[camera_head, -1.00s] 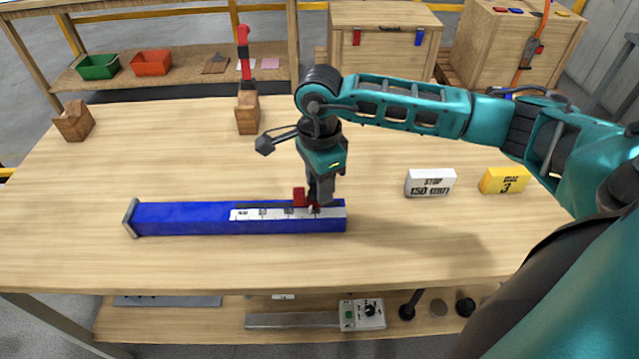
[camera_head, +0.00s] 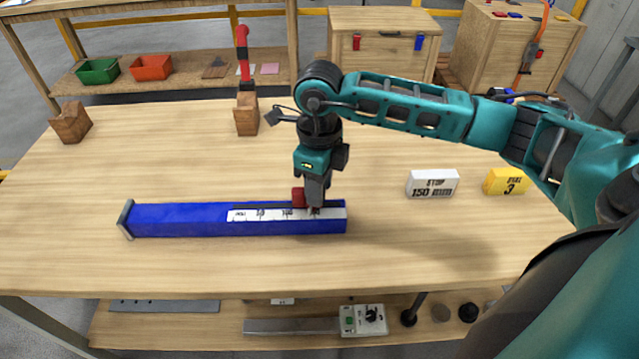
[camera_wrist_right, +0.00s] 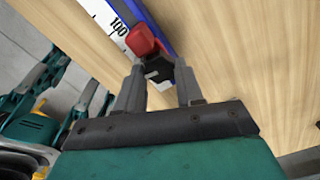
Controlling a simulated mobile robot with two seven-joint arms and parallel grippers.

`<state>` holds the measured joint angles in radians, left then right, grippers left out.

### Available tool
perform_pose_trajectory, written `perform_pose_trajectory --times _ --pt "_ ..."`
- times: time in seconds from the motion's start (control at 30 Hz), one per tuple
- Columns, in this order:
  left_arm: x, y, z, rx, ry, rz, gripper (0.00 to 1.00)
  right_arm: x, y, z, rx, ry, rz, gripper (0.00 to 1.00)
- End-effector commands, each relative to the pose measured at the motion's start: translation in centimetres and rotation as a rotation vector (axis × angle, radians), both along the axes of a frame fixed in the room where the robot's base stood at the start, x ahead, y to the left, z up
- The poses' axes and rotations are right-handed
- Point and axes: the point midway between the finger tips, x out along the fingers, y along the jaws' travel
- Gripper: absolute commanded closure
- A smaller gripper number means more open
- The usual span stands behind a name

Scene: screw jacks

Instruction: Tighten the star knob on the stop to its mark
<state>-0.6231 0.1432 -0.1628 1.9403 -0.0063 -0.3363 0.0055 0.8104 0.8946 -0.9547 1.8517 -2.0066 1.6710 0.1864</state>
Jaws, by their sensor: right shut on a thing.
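A blue bar (camera_head: 180,220) with a white millimetre scale (camera_head: 270,214) lies lengthwise on the table. A red stop (camera_head: 298,197) sits on the bar near its right end; it also shows in the right wrist view (camera_wrist_right: 145,38). My right gripper (camera_head: 314,206) points down at the bar, just right of the red block. In the right wrist view, my right gripper (camera_wrist_right: 160,85) is shut on a black star knob (camera_wrist_right: 160,66) beside the red stop. The knob's mark cannot be made out. My left gripper is not in view.
A white block reading "STOP 150 mm" (camera_head: 432,184) and a yellow block reading 3 (camera_head: 506,182) stand to the right. Wooden blocks (camera_head: 70,122) (camera_head: 246,115) stand at the back. The table's front left is clear.

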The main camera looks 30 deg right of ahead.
Motion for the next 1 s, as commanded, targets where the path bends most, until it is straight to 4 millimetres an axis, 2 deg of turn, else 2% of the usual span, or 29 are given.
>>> perform_pose_trajectory --times 0.3,0.73,0.77,1.0 --pt "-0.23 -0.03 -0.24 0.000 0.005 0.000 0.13 0.05 0.06 0.10 0.001 -0.003 -0.086 0.94" --pt "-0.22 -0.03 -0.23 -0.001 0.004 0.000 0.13 0.04 0.04 0.11 0.000 -0.002 -0.094 0.94" --pt "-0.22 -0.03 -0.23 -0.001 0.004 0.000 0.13 0.04 0.04 0.11 0.000 -0.002 -0.094 0.62" --pt "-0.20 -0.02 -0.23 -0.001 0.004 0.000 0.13 0.01 0.03 0.06 0.001 -0.001 -0.093 0.39"
